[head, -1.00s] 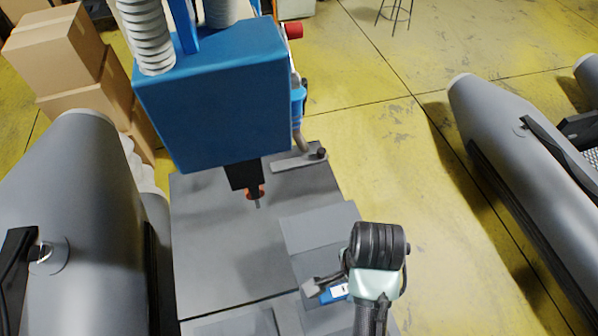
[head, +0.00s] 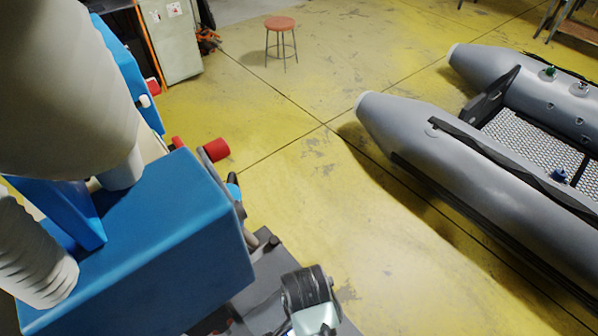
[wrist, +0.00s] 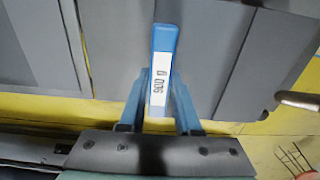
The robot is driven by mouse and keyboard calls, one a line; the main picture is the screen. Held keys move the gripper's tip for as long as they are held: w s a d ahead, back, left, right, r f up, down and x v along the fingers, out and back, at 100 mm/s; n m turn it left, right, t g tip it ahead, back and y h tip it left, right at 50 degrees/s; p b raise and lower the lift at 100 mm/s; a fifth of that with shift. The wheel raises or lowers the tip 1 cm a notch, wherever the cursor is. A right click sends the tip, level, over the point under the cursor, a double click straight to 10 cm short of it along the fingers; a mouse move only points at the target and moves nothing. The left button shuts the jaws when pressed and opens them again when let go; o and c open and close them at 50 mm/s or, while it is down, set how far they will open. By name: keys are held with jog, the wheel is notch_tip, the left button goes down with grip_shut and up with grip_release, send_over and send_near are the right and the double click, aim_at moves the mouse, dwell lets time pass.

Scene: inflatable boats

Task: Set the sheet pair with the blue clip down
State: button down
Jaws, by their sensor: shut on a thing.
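In the wrist view the blue clip (wrist: 164,38) with a white printed label stands between the two blue fingers of my gripper (wrist: 159,88). The fingers are shut on it. Grey flat sheet surfaces (wrist: 118,45) lie behind and on both sides of the clip. I cannot tell which of them belong to the clipped pair and which to the surface below, or whether the pair touches that surface. In the head view only the end of my arm shows at the bottom edge; the fingers and clip are not clearly visible there.
A large blue machine (head: 150,240) with hoses fills the left of the head view, close to my arm. A grey table corner (head: 265,255) shows beside it. A grey inflatable boat (head: 450,165) lies to the right. Yellow floor (head: 330,180) with a stool (head: 281,25) is open between.

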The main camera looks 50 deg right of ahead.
jog(key=shift+f, duration=2.25)
jog(key=shift+w, duration=0.1)
jog(key=shift+f, duration=0.2)
jog(key=c, duration=0.6)
grip_release()
jog(key=shift+r, duration=0.2)
notch_tip(320, 180, up, 12)
